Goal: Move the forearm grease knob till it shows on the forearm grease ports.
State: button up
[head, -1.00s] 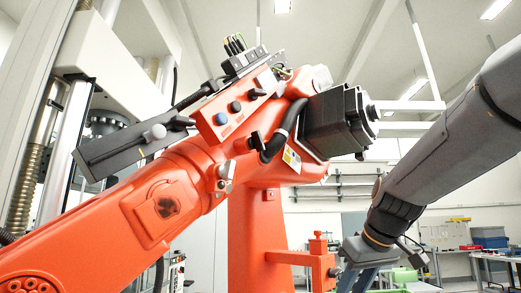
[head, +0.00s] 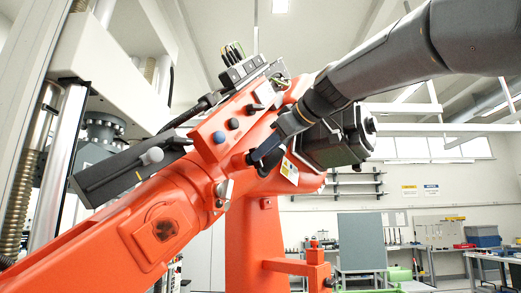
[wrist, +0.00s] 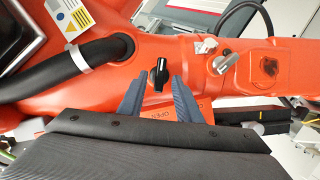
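A black knob (wrist: 158,75) with a pale pointer line sits on the orange robot forearm (wrist: 105,75) in the wrist view. I take it as the grease knob; no readable label confirms this. My gripper (wrist: 158,92) is open, its two blue-grey fingers on either side of the knob's near edge, with gaps visible; I see no contact. In the head view my gripper (head: 262,160) reaches the forearm from the upper right and partly hides the knob. Some lettering on the orange surface below the knob is partly hidden by my gripper. I cannot tell which marking the pointer shows.
A silver-grey knob (wrist: 224,62) sits right of the black one; it also shows in the head view (head: 222,188). A black hose (wrist: 90,55) curves close on the left. An orange panel with a blue knob (head: 219,137) stands above the forearm. A dark motor (head: 335,145) lies behind.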

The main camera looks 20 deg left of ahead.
jog(key=shift+p+x, duration=0.35)
jog(key=shift+x, duration=0.8)
jog(key=c, duration=0.7)
